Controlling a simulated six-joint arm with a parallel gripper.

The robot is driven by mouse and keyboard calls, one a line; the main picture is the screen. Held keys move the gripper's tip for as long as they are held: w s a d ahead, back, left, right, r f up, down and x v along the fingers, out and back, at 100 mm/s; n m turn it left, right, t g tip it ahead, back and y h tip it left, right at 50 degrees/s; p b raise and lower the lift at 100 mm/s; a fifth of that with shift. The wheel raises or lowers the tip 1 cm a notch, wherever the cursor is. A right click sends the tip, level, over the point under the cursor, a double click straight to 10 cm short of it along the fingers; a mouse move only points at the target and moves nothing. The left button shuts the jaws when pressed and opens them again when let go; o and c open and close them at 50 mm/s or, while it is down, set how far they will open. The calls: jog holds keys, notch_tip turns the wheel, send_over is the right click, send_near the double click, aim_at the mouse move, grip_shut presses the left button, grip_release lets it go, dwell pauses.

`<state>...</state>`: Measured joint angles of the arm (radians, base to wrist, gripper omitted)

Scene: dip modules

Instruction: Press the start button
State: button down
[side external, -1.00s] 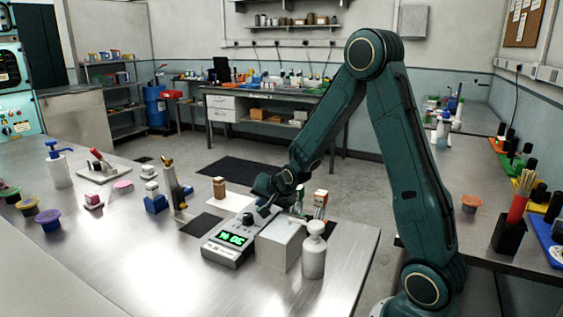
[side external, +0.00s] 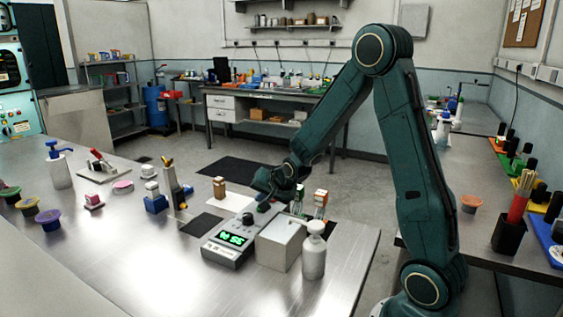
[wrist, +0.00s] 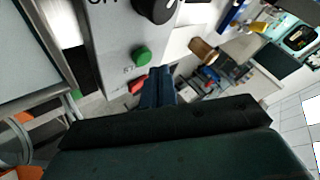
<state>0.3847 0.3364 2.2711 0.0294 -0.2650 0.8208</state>
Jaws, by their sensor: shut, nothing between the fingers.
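A grey device with a lit green display (side external: 233,239) stands on the metal table in the side view. In the wrist view its pale panel (wrist: 113,45) carries a black knob (wrist: 156,8), a round green button (wrist: 141,55) and a red button (wrist: 137,84). I cannot read a start label. My gripper (side external: 262,208) is shut and empty, just above the device's back right part. In the wrist view its closed fingertips (wrist: 158,73) lie just right of both buttons. Contact with the panel cannot be told.
A white box (side external: 280,244) and a white bottle (side external: 314,252) stand close to the device's right. The table's front left is clear.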

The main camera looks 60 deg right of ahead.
dwell(0.3)
jog(key=shift+r, duration=2.5)
jog(key=s+a+r+n+g+y, duration=0.1)
jog(key=s+a+r+n+y, duration=0.1)
jog(key=s+a+r+n, duration=0.75)
jog(key=s+a+n+g+y, duration=0.1)
jog(key=s+a, duration=0.3)
jog(key=s, duration=0.4)
jog(key=s+a+n, duration=0.3)
jog(key=s+a, duration=0.2)
jog(key=s, duration=0.3)
jog(key=shift+s+f+g+y, duration=0.2)
jog(key=shift+s+g+y, duration=0.1)
jog(key=shift+g+y, duration=0.1)
